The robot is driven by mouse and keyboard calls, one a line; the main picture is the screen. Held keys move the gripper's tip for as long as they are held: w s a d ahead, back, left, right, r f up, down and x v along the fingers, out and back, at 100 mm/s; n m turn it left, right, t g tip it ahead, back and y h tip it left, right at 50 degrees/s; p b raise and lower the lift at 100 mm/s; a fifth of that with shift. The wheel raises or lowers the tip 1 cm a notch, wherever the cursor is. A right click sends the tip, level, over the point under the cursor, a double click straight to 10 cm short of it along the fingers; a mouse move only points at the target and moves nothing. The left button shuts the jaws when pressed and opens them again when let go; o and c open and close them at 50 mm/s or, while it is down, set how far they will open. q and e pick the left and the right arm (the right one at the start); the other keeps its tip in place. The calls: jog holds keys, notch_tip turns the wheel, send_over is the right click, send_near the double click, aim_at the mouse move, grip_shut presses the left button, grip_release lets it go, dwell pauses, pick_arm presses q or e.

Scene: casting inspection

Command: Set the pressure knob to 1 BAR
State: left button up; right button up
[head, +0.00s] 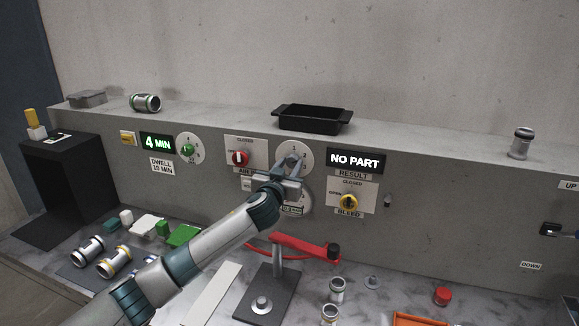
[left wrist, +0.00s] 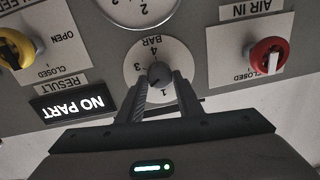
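The pressure knob (left wrist: 159,74) is a small dark grey knob on a round white dial (head: 281,153) marked BAR, in the panel's middle. The left wrist view shows this dial (left wrist: 138,62) upside down, with a 4 above the knob and a 1 below it. My left gripper (head: 291,162) reaches up to the dial and covers much of it in the head view. In the left wrist view its two fingers (left wrist: 161,79) stand on either side of the knob, apart, with a small gap at the right finger. The knob's pointer direction is unclear.
A red AIR IN valve (head: 238,158) is left of the dial and a yellow BLEED valve (head: 349,202) lower right. A lower gauge (head: 298,198) is partly behind my arm. The NO PART display (head: 356,161) is at right. A black tray (head: 312,118) sits on the ledge.

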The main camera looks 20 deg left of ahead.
pick_arm(q)
jog(key=shift+n, duration=0.3)
jog(key=shift+f+n+b, duration=0.15)
jog(key=shift+n+b, duration=0.9)
jog(key=shift+n, duration=0.05)
jog(key=shift+n+b, duration=0.3)
jog(key=shift+n, duration=1.3)
jog(key=n, duration=0.2)
jog(key=shift+a+r+n, duration=0.1)
jog(key=shift+r+n, duration=0.1)
jog(key=shift+n, duration=0.1)
jog(key=shift+a+n+g+p, duration=0.1)
jog(key=shift+n+g+p, duration=0.3)
jog(key=shift+n, duration=1.2)
jog(key=o, duration=1)
jog(key=shift+a+h, duration=0.1)
jog(key=shift+h, duration=0.3)
